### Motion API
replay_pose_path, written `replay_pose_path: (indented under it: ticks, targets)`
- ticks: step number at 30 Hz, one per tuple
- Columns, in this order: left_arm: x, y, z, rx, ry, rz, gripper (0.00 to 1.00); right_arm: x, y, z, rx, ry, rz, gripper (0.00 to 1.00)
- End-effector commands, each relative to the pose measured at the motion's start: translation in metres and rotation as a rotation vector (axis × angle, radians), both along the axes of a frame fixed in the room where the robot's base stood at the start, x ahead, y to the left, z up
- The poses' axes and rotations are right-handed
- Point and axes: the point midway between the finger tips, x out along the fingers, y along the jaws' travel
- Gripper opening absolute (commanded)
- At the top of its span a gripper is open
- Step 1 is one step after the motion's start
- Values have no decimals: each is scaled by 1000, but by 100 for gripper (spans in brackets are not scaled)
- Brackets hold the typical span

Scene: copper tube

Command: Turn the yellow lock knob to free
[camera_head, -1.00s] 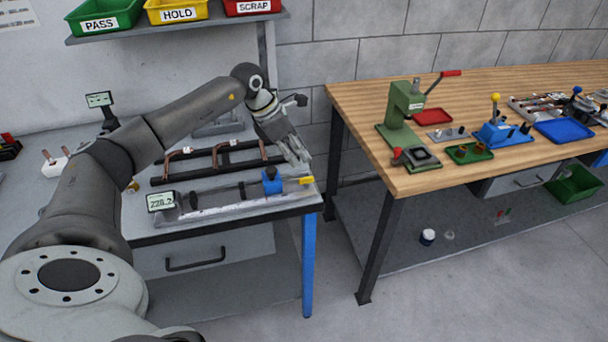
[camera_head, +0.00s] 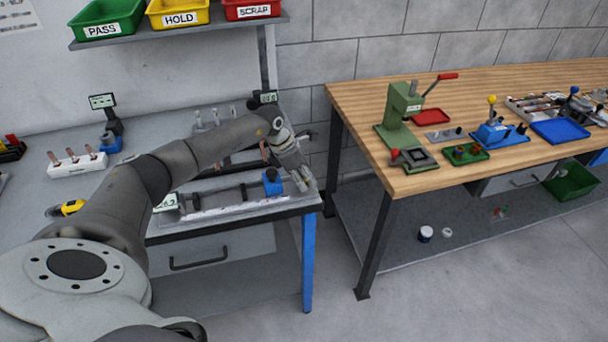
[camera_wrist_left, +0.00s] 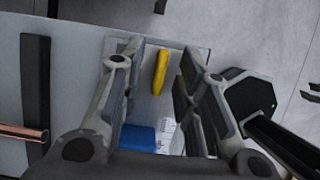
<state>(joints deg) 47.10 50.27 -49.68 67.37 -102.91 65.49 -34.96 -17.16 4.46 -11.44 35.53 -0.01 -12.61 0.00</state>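The yellow lock knob (camera_wrist_left: 160,72) shows in the left wrist view as a narrow upright bar between the open fingers of my left gripper (camera_wrist_left: 155,85). It appears apart from both fingers. In the head view my left gripper (camera_head: 302,182) is over the right end of the measuring fixture (camera_head: 235,208) and hides the knob there. The fixture's blue block with a dark top (camera_head: 272,182) stands just left of the gripper; part of a blue shape (camera_wrist_left: 138,137) shows in the wrist view. My right gripper is not in view.
A rack with copper tubes (camera_head: 240,158) lies behind the fixture, partly hidden by my arm. The grey bench's front right edge is close to the gripper. A wooden bench (camera_head: 470,90) with a green press (camera_head: 402,115) stands to the right across a gap.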

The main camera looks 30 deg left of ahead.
Motion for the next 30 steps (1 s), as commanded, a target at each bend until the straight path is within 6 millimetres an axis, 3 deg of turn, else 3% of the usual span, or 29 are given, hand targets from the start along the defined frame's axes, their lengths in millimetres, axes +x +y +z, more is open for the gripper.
replay_pose_path:
  ticks: [5, 12, 23, 30]
  targets:
    - [0, 0, 0, 0, 0, 0, 30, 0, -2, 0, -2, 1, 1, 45]
    - [0, 0, 0, 0, 0, 0, 1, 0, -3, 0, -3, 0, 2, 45]
    - [0, 0, 1, -1, -1, 18, 0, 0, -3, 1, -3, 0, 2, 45]
    - [-1, -1, 1, 1, -2, 123, 0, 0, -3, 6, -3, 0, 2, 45]
